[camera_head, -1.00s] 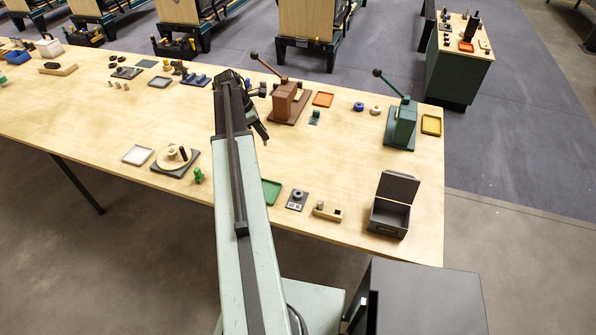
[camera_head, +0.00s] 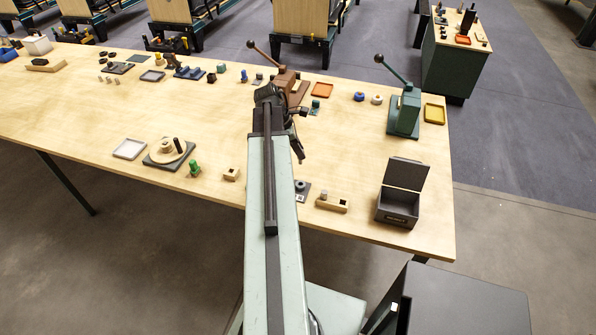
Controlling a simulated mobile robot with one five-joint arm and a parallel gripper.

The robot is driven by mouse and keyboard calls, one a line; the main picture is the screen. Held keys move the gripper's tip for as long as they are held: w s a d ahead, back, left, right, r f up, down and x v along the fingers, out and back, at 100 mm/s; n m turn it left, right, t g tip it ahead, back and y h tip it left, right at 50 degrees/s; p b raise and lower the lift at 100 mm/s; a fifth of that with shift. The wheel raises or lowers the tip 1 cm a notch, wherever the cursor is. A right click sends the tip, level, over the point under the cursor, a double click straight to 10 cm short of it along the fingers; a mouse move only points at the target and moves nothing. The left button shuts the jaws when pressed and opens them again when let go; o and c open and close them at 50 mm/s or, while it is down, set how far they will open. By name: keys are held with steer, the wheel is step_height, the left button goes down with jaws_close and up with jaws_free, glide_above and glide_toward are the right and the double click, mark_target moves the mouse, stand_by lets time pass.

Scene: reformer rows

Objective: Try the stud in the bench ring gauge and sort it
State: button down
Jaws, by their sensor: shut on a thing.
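My gripper (camera_head: 299,152) hangs over the middle of the bench, just in front of the brown lever press, seen from behind my arm. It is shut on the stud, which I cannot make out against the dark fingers. The ring gauge (camera_head: 301,187) is a dark plate with a grey ring near the bench's front edge, nearer the camera than my gripper. My arm covers its left part.
A wooden block (camera_head: 333,204) and an open dark box (camera_head: 398,204) stand right of the gauge. Brown (camera_head: 285,85) and green (camera_head: 405,112) lever presses stand behind. Orange (camera_head: 321,90) and yellow (camera_head: 434,113) trays lie beside them. Bench (camera_head: 360,150) between is clear.

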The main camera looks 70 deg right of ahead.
steer(key=shift+s+a+f, duration=0.2)
steer(key=shift+a+f, duration=0.3)
steer(key=shift+s+a+f, duration=0.2)
steer(key=shift+a+f, duration=0.25)
steer(key=shift+a, duration=0.05)
steer(key=shift+f+b, duration=0.15)
steer(key=shift+b, duration=0.15)
steer(key=shift+f+b, duration=3.15)
steer(key=shift+f+b, duration=1.05)
steer(key=shift+r, duration=0.1)
